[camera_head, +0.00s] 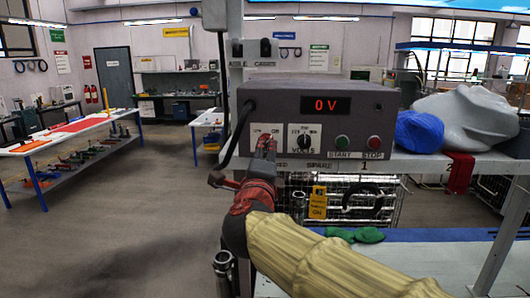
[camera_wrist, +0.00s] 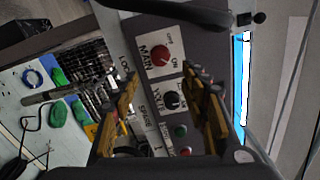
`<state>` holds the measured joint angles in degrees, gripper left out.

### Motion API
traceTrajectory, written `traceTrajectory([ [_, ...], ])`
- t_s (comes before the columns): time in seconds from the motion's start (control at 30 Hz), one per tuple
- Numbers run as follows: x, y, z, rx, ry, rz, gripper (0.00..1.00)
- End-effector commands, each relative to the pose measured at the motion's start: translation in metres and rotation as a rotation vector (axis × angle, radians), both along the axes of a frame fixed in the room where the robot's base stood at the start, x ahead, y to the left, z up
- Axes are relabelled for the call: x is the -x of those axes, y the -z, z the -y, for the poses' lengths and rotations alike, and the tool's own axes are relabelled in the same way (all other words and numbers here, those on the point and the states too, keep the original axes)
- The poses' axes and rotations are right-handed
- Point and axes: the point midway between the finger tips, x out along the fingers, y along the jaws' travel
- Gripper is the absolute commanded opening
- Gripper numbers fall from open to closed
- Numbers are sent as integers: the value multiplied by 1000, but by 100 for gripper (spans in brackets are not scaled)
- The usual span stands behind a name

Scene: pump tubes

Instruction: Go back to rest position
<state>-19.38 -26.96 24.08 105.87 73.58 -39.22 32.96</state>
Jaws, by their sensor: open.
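My gripper (camera_head: 263,150) is in front of the left part of a grey control box (camera_head: 420,100) in the head view. My forearm with its yellowish sleeve reaches in from the lower right. In the wrist view my gripper (camera_wrist: 165,100) is open, its two yellowish fingers apart with nothing between them. The red MAIN knob (camera_wrist: 162,56) and the black VOLTS knob (camera_wrist: 172,98) show beyond the fingers. I cannot tell whether a finger touches the panel. The display (camera_head: 326,105) reads 0 V.
A green START button (camera_head: 342,142) and a red STOP button (camera_head: 375,142) sit on the box's right side. A blue bundle (camera_head: 419,132) and a grey bag (camera_head: 466,118) lie right of it. Green gloves (camera_head: 355,235) lie below. Open floor lies to the left.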

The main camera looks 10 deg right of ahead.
Motion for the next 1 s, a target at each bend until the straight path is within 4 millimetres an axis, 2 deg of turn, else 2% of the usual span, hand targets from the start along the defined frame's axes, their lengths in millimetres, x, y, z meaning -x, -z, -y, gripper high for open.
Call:
traceTrajectory([
  [0.2,16,1,-5,1,0,-1,45],
  [0.57,17,1,-5,9,0,-4,45],
  [0.63,14,4,-14,33,-33,-22,45],
  [0.73,7,11,-45,122,-153,-61,45],
  [0.83,9,37,-93,299,-349,-130,45],
  [0.9,22,59,-127,446,-505,-178,45],
  [1.0,53,96,-158,663,-706,-254,45],
])
